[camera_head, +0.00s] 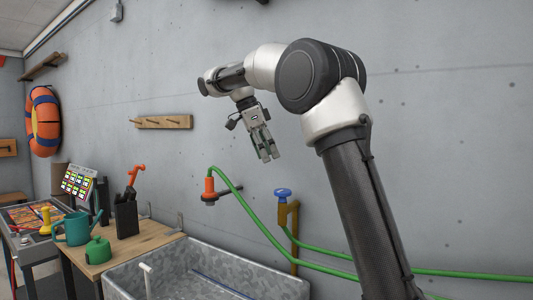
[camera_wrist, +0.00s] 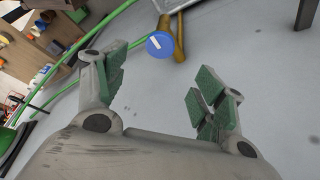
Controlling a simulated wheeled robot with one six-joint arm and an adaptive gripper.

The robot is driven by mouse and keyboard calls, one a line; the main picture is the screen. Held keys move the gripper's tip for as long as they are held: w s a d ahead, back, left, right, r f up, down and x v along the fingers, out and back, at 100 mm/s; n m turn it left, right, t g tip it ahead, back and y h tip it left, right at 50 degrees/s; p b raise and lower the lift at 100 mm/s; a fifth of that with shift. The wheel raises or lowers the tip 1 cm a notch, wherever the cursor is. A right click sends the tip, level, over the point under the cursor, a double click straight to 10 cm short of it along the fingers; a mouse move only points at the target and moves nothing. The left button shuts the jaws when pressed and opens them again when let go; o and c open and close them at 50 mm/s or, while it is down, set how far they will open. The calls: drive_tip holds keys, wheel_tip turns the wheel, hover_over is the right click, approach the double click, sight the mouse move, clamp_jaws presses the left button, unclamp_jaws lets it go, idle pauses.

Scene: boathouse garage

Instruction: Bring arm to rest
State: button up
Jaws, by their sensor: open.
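My gripper (camera_head: 266,154) hangs from my raised arm in the head view, fingers pointing down and empty. It is in front of the grey wall, above the metal trough and up and to the left of the blue valve knob (camera_head: 282,194). In the wrist view my gripper (camera_wrist: 160,90) shows its green-padded fingers spread apart with nothing between them. The blue knob (camera_wrist: 160,44) appears beyond the fingertips, apart from them.
A green hose (camera_head: 250,210) runs from an orange fitting (camera_head: 209,186) along the wall. A galvanized trough (camera_head: 205,262) stands below. A wooden bench (camera_head: 140,243) holds a teal watering can (camera_head: 74,229) and a green canister (camera_head: 98,251). A peg rail (camera_head: 162,122) is on the wall.

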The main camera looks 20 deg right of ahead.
drive_tip(key=s+d+f+n+t+y, duration=0.2)
drive_tip(key=s+f+n, duration=0.3)
drive_tip(key=s+n, duration=0.5)
drive_tip(key=s+d+f+n+t+y, duration=0.1)
drive_tip(key=s+d+f+n+t, duration=0.25)
drive_tip(key=s, duration=1.05)
drive_tip(key=s+a+f+n+y, duration=0.1)
drive_tip(key=s+f+n, duration=0.6)
drive_tip(key=s+f, duration=0.1)
drive_tip(key=shift+a+f, duration=0.15)
drive_tip(key=shift+f, duration=0.35)
